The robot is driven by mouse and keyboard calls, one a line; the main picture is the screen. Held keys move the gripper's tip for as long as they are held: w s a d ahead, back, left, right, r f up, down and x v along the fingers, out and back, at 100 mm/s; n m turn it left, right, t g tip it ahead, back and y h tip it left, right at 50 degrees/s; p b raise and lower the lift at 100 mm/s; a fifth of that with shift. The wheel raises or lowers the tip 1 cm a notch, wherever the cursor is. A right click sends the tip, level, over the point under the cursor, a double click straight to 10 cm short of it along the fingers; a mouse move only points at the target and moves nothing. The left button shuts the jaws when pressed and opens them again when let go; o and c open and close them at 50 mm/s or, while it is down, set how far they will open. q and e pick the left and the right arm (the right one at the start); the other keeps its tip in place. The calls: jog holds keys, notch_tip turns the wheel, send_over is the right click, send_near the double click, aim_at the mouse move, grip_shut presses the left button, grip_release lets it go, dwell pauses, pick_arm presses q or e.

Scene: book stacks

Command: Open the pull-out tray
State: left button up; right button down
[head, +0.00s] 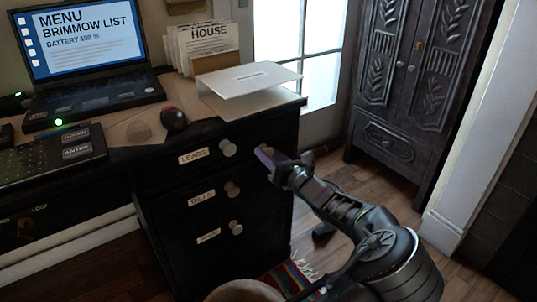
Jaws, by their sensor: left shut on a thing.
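The black desk's drawer stack (165,215) stands at the centre. It has a top drawer labelled LEADS (193,157) with a round pale knob (228,148), and two labelled drawers below it with knobs; all look closed. At the far left a front panel (60,225) under the desktop carries a small label and a brown knob (25,227); I cannot tell which part is the pull-out tray.
A carved cabinet (400,90) stands at right. A striped rug (290,278) lies below.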

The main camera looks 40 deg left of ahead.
pick_arm(q)
grip_shut()
dwell(0.8)
